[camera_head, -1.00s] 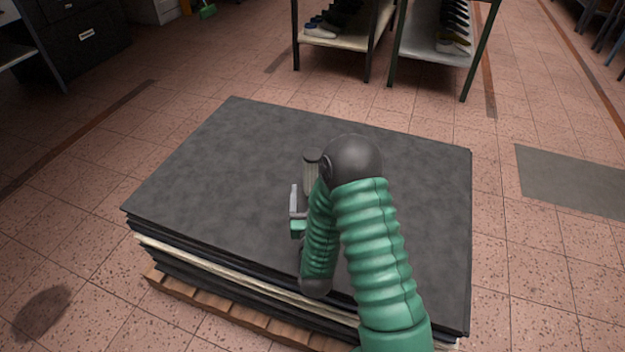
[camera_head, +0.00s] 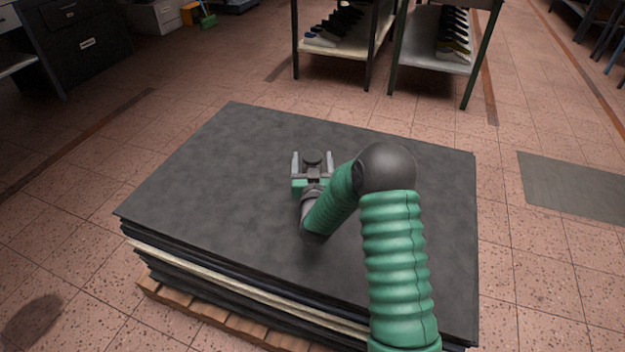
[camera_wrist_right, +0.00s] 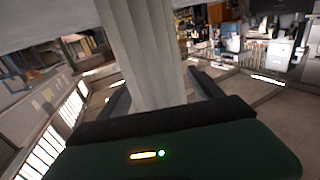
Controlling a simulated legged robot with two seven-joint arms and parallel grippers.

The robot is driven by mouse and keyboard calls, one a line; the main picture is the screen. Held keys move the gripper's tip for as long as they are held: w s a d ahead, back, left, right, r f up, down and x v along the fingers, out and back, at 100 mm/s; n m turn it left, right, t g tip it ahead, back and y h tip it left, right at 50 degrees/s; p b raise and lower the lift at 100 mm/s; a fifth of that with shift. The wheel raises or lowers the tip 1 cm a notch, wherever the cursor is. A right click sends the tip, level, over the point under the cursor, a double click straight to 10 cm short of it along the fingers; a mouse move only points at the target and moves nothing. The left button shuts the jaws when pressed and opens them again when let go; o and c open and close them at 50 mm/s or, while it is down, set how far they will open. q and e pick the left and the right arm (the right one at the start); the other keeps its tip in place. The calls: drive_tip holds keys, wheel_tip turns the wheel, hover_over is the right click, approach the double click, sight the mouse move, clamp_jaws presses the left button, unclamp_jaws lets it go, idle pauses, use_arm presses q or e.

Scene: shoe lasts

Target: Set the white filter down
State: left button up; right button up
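My left gripper is not in view.
The stack lies on a wooden pallet (camera_head: 215,313), and its top is bare around the gripper. Shelving racks (camera_head: 345,50) with shoe lasts stand behind. A dark cabinet (camera_head: 88,40) is at the far left, and a grey mat (camera_head: 575,188) lies on the right floor.

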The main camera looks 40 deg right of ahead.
clamp_jaws()
idle(0.3)
drive_tip(key=shift+r, duration=0.1)
